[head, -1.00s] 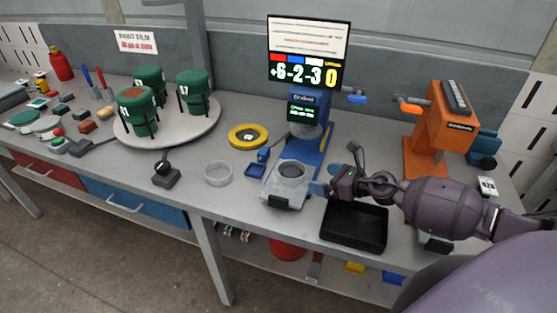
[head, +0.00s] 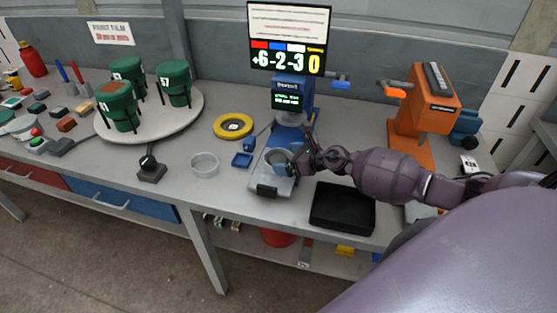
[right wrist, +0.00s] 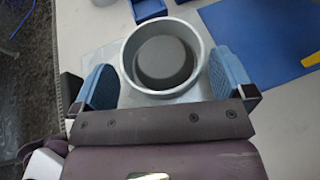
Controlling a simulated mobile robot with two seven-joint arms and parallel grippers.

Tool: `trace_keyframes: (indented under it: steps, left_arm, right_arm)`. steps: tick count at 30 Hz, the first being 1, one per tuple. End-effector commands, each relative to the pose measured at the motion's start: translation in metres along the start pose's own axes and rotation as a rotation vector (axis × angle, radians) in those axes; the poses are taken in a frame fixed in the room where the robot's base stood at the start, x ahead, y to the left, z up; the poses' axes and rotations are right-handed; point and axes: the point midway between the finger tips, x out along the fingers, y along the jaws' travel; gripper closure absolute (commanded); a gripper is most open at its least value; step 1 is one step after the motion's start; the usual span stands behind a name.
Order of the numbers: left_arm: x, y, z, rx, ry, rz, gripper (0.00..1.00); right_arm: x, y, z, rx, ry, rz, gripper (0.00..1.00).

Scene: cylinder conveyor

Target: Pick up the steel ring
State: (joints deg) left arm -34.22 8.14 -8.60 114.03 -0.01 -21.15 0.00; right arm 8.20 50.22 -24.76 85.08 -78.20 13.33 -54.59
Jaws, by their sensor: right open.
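The steel ring (right wrist: 166,92) stands on the pale plate of the blue machine. In the head view the ring (head: 270,158) is partly covered by my right gripper (head: 292,166). In the right wrist view my right gripper (right wrist: 166,80) is open, with one blue-padded finger on each side of the ring. Gaps show between the pads and the ring's wall, so it is not gripped. A dark grey round surface shows inside the ring. My left gripper is not in view.
The blue machine (head: 294,117) rises behind the ring. A black tray (head: 342,208) lies to the right, under my right arm. A clear ring-shaped dish (head: 205,164), a small blue tray (head: 242,160) and a yellow ring (head: 233,126) are to the left. An orange machine (head: 423,112) stands at the right.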

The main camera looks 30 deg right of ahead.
Motion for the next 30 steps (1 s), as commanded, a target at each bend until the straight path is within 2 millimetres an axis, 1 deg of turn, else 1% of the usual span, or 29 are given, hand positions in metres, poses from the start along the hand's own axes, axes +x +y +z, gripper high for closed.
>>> trace_keyframes:
  steps: [1, 3, 6, 14, 15, 17, 21, 27, 30]
  left_arm:
    - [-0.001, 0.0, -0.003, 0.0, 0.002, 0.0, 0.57]
    - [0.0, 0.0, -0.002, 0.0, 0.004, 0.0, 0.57]
    - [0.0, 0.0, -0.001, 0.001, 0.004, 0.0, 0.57]
    - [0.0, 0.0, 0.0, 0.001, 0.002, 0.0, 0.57]
    - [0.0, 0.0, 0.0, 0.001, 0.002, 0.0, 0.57]
    - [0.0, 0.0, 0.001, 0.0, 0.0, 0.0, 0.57]
    - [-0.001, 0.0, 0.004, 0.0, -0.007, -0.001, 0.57]
    - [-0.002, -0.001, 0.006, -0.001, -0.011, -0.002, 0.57]
    - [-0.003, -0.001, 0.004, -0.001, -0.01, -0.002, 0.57]
  right_arm:
    - [0.008, 0.001, 0.003, 0.001, -0.002, 0.0, 0.0]
    - [0.016, 0.0, 0.001, 0.002, -0.002, -0.002, 0.0]
    - [0.025, 0.0, 0.001, 0.001, -0.001, -0.002, 0.0]
    - [0.027, 0.0, 0.001, 0.0, 0.0, -0.001, 0.0]
    - [0.027, 0.0, 0.001, 0.0, 0.0, -0.001, 0.02]
    - [0.027, 0.0, 0.001, 0.0, 0.0, -0.001, 0.11]
    - [0.027, 0.0, 0.001, 0.0, 0.0, -0.001, 0.32]
    - [0.027, 0.0, 0.002, 0.0, -0.001, -0.001, 0.33]
    - [0.025, -0.001, 0.005, -0.001, -0.002, -0.002, 0.33]
